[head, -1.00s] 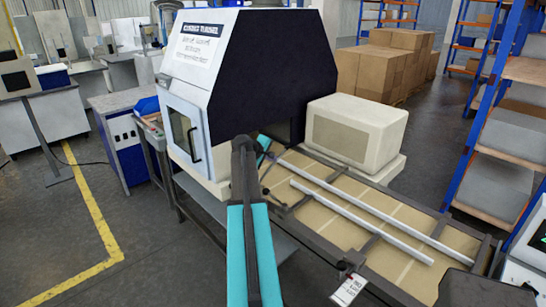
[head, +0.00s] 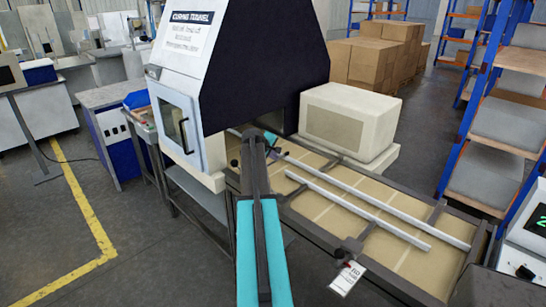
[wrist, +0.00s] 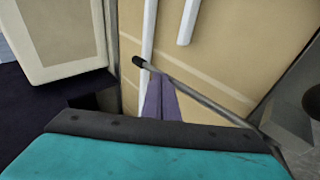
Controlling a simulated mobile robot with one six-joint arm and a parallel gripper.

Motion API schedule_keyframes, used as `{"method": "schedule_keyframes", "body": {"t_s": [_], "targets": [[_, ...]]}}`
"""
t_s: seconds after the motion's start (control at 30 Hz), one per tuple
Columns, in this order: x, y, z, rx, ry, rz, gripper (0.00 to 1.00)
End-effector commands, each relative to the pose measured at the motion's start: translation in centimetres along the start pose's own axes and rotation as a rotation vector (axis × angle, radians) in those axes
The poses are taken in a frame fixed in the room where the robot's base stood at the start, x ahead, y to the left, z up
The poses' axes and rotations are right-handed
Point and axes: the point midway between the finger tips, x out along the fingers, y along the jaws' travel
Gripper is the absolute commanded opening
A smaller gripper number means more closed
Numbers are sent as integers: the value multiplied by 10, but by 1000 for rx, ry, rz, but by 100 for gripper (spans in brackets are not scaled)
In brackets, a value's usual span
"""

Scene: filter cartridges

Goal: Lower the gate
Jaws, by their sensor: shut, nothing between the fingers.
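My gripper (wrist: 160,98) shows in the wrist view as two purple-grey fingers lying together, empty. They point toward the tan conveyor bed. A thin grey rod (wrist: 200,98) with a black end slants across the bed close to the fingertips; I cannot tell whether they touch. No part is clearly marked as the gate, and I cannot tell whether this rod belongs to it. In the head view the conveyor (head: 320,212) runs out from the curing tunnel (head: 255,70). My teal and dark arm reaches to the tunnel's mouth and hides part of the conveyor there.
Two white rails (head: 355,210) run along the conveyor, with dark crossbars. A cream box-shaped unit (head: 350,120) stands behind it. A white tag (head: 347,277) hangs on the near edge. Blue shelving (head: 470,120) stands at right. Open floor lies at lower left.

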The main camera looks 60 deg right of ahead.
Motion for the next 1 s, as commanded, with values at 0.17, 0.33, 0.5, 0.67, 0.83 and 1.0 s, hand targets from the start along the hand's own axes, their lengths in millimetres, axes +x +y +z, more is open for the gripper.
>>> {"method": "schedule_keyframes", "body": {"t_s": [0.17, 0.33, 0.5, 0.67, 0.83, 1.0], "targets": [[10, -8, -1, -3, 3, 0, 0], [11, -11, -2, -5, 5, -1, 0], [11, -13, -3, -6, 5, -2, 0], [11, -14, -3, -6, 6, -4, 0], [10, -14, -4, -6, 6, -5, 0], [4, -9, -4, -6, 7, -4, 0]]}}
